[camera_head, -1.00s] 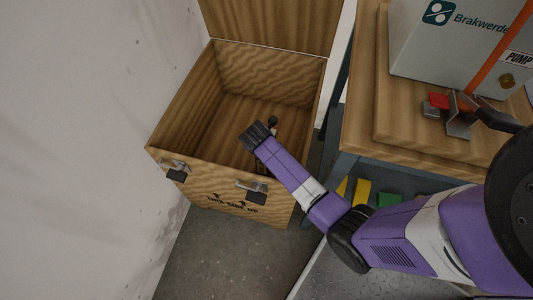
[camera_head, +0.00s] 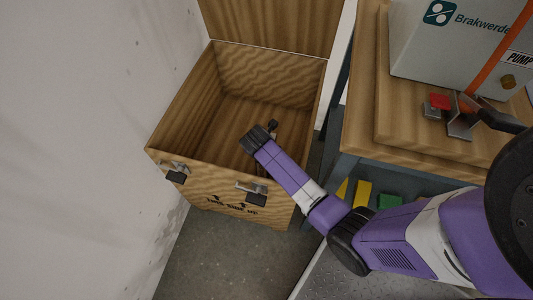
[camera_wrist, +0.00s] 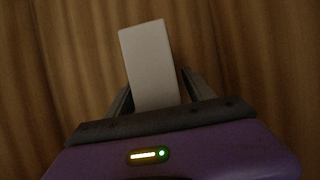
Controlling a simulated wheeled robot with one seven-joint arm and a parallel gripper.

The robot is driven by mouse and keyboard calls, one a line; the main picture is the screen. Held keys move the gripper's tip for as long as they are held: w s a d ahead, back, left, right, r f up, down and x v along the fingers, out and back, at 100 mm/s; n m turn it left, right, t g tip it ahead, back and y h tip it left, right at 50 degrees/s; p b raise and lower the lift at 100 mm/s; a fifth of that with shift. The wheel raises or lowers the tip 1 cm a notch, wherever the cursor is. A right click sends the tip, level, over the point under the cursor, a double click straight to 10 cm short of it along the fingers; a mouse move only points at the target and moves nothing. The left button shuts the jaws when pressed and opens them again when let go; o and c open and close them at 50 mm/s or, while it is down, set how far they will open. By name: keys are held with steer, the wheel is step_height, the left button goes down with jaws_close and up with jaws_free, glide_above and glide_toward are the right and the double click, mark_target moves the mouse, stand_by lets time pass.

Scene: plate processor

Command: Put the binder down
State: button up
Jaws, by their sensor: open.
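A pale, plain rectangular block, which I take to be the binder (camera_wrist: 150,60), shows in the wrist view between the two dark fingers of my gripper (camera_wrist: 158,82). The fingers stand apart on either side of it, with a visible gap on the right side. Wood grain fills the background behind it. In the head view my gripper (camera_head: 270,126) reaches down inside the open wooden crate (camera_head: 170,136), near its right side. The binder cannot be made out there. Whether it rests on the crate floor is too dark to tell.
The crate has a raised lid (camera_head: 275,22) at the back and latches (camera_head: 250,190) on its front wall. A white wall (camera_head: 80,130) lies close on the left.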

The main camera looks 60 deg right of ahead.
steer(key=p+v, duration=0.4)
steer(key=v, duration=0.7)
steer(key=shift+a+r, duration=0.1)
steer(key=shift+r, duration=0.15)
